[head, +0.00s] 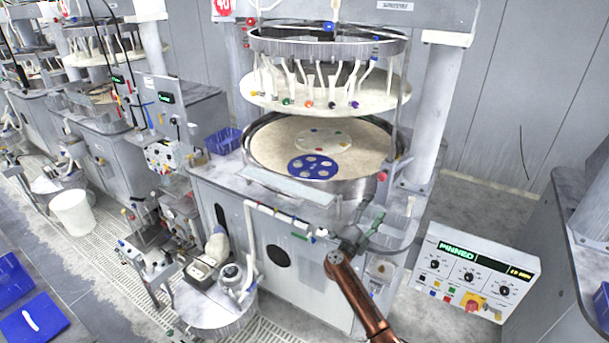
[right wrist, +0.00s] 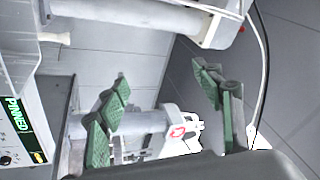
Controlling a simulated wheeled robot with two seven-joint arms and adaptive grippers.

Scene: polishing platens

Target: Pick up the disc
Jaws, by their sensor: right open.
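A blue disc with several round holes (head: 313,166) lies flat on the beige lower platen (head: 268,150) of the polishing machine, towards its front edge. A pale disc with coloured dots (head: 323,141) lies behind it on the same platen. My right gripper (head: 371,214) is in front of the machine, below and to the right of the blue disc and apart from it. In the right wrist view, its green-padded fingers (right wrist: 162,80) are spread with nothing between them. No disc shows in that view. My left gripper is not in view.
The raised upper platen (head: 330,93) hangs above the lower one, with hoses and coloured fittings. A clear panel (head: 288,186) runs along the front rim. A control box reading PINNED (head: 475,272) stands at the right. A blue basket (head: 223,141) sits left of the platen.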

